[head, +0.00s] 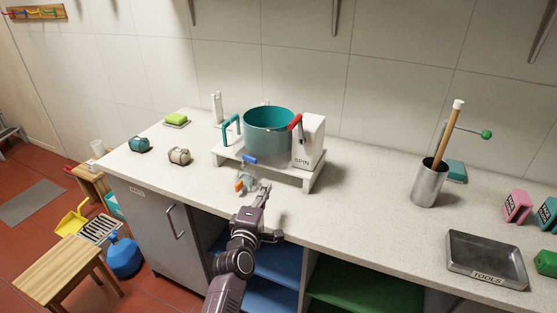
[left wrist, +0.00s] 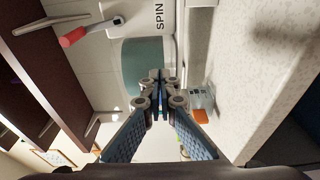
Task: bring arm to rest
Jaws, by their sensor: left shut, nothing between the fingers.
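My left arm comes in from the bottom of the head view, and its gripper (head: 264,188) is over the front edge of the stone counter (head: 350,205). The left wrist view shows its fingers (left wrist: 158,78) closed together with nothing between them. The gripper is in front of the teal tub (head: 268,135) on its white stand (head: 313,176), apart from the tub. A small greyish thing with an orange part (head: 240,184) is just left of the gripper; it also shows in the left wrist view (left wrist: 201,116). My right gripper is not in view.
A metal cup with tools (head: 429,185) and a TOOLS tray (head: 485,258) are right. The counter between is clear.

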